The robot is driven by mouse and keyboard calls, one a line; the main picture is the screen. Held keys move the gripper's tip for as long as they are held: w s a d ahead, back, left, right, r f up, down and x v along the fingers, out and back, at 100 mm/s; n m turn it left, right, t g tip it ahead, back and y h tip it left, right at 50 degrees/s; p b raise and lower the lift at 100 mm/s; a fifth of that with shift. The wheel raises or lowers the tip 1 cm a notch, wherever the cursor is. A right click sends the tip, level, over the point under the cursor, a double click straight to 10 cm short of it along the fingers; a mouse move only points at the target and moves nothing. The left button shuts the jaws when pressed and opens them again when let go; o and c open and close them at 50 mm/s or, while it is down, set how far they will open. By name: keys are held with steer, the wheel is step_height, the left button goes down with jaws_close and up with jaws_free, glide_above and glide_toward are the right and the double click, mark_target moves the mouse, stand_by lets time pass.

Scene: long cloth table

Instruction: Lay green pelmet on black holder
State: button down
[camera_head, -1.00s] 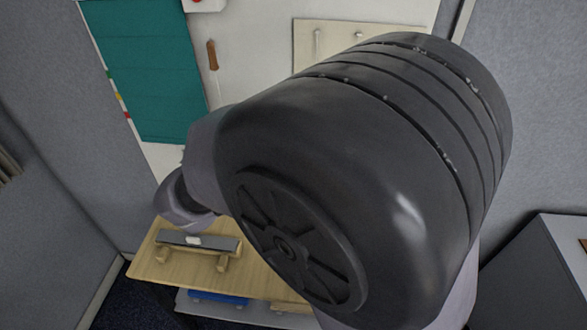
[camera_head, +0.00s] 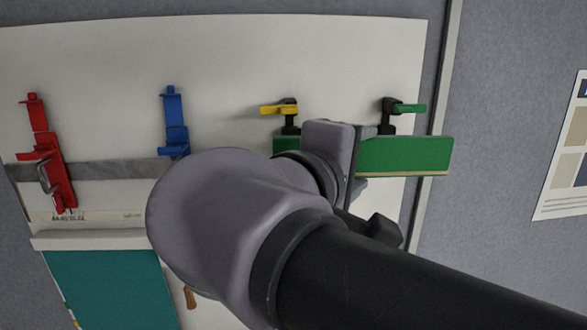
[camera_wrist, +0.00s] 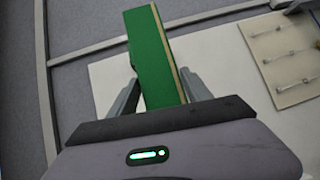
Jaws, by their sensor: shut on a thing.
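The green pelmet (camera_head: 408,155) is a long green board with a pale lower edge. It spans the right part of the white wall board in the head view, roughly level. My gripper (camera_head: 352,165) is shut on it near its middle. In the wrist view the pelmet (camera_wrist: 152,58) stands out between the two fingers of my gripper (camera_wrist: 160,92). Two black holders on the wall board show just above the pelmet, one with a yellow lever (camera_head: 290,117) and one with a green lever (camera_head: 390,115). Whether the pelmet touches them I cannot tell. My arm hides part of it.
Red clamps (camera_head: 52,165) and a blue clamp (camera_head: 173,125) hang at the left, with a grey strip (camera_head: 110,170) across them. A teal panel (camera_head: 110,290) is below. A grey partition (camera_head: 500,120) and a poster (camera_head: 565,150) are at the right.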

steer(key=shift+s+f, duration=0.1)
steer(key=shift+f, duration=0.1)
steer(key=w, duration=1.3)
steer(key=shift+r, duration=0.15)
steer(key=shift+b, duration=0.45)
stand_by(0.7)
steer(key=shift+f+b, duration=0.65)
steer(key=shift+c, duration=2)
jaws_free()
